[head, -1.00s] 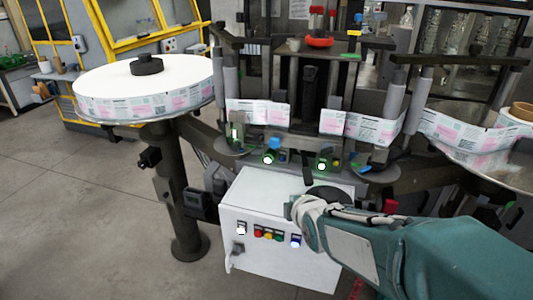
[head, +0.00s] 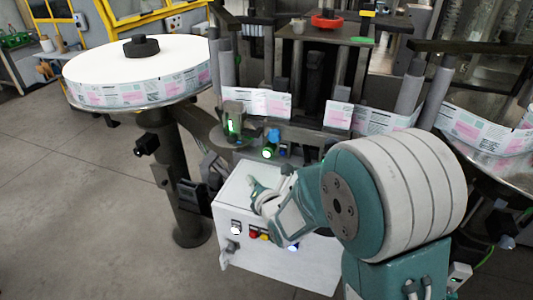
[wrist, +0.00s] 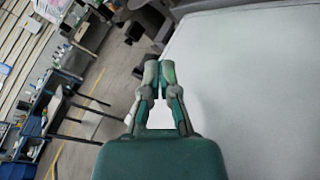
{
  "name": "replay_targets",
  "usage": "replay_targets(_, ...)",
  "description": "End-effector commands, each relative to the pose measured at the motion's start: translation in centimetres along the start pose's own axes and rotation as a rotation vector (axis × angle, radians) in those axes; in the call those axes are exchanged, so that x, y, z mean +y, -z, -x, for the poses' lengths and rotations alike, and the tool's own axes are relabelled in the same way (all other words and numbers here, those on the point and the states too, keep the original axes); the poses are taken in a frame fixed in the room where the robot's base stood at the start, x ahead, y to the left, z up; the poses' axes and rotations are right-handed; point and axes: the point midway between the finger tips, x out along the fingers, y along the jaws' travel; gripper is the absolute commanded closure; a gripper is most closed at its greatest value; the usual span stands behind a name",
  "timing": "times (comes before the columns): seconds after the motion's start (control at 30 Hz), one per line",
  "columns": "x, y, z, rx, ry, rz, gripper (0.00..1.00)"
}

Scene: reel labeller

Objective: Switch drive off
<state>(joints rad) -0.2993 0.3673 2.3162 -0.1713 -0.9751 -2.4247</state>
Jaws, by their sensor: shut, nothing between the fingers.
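The white control box (head: 320,262) stands below the labelling machine in the head view. Its front carries a lit white switch (head: 236,227), a red button (head: 253,233), a yellow button (head: 264,236), a lit blue-white one (head: 293,246) and a grey handle (head: 229,247) at lower left. I cannot read which is the drive switch. My gripper (head: 254,187) is in front of the box's upper part in the picture, above the buttons. In the wrist view my gripper (wrist: 159,70) is shut and empty, beside a broad pale surface. My arm hides part of the box's right side.
A label reel (head: 140,75) on a round table stands at the left on a dark post (head: 180,200). Another reel table (head: 480,135) is at the right. A green-lit part (head: 267,153) sits above the box. The floor at left is clear.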

Motion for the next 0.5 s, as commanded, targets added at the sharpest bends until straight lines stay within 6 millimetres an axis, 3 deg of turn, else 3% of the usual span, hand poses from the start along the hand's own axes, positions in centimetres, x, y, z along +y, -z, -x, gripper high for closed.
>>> replay_targets(0.23,-0.4,-0.3,-0.5,0.0,0.002,-0.002,1.0)
replay_targets(0.5,-2.1,-2.0,-2.7,-0.001,0.003,-0.003,1.0)
